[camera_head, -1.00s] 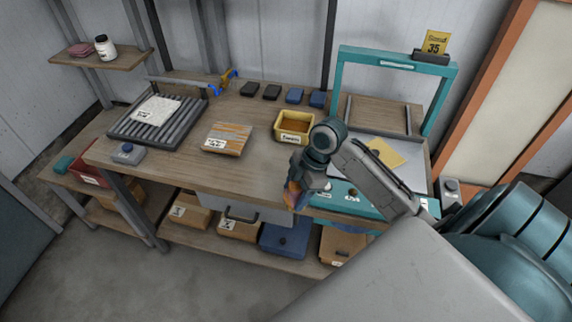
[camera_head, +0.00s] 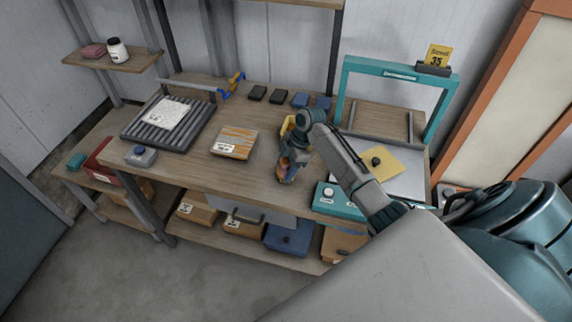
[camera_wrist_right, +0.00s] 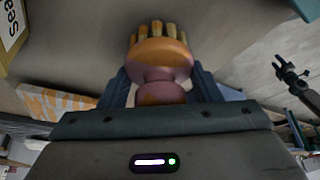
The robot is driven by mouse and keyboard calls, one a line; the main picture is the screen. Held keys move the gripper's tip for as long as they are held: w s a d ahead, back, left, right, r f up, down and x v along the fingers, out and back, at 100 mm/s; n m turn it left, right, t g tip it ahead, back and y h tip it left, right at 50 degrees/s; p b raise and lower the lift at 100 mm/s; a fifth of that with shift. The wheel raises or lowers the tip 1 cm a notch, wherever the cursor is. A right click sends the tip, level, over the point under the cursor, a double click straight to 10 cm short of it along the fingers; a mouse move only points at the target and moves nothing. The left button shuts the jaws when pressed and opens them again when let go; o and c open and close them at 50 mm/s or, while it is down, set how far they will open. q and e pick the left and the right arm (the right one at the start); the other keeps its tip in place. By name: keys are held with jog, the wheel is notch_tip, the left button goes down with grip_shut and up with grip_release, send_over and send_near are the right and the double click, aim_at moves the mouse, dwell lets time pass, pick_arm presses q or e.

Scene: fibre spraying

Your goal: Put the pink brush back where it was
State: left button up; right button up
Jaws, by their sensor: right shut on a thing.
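The pink brush (camera_wrist_right: 160,62) has a rounded pink body and pale yellow bristles at its far end. My right gripper (camera_wrist_right: 162,85) is shut on its pink body, with a dark finger on each side. In the head view my right gripper (camera_head: 287,170) is at the front part of the workbench (camera_head: 195,174), right of the striped block (camera_head: 234,143). The brush is small and partly hidden there. A dark gripper-like shape, apparently my left gripper (camera_wrist_right: 291,78), shows at the right of the wrist view; its jaws are unclear.
A teal frame press (camera_head: 343,208) with a yellow sheet (camera_head: 385,164) stands at right. A ribbed rack (camera_head: 140,130) is at left. Dark and blue blocks line the back. Bare wood surrounds the striped block.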

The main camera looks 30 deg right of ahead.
jog(key=shift+f, duration=0.45)
jog(key=shift+f, duration=0.1)
jog(key=o, duration=0.9)
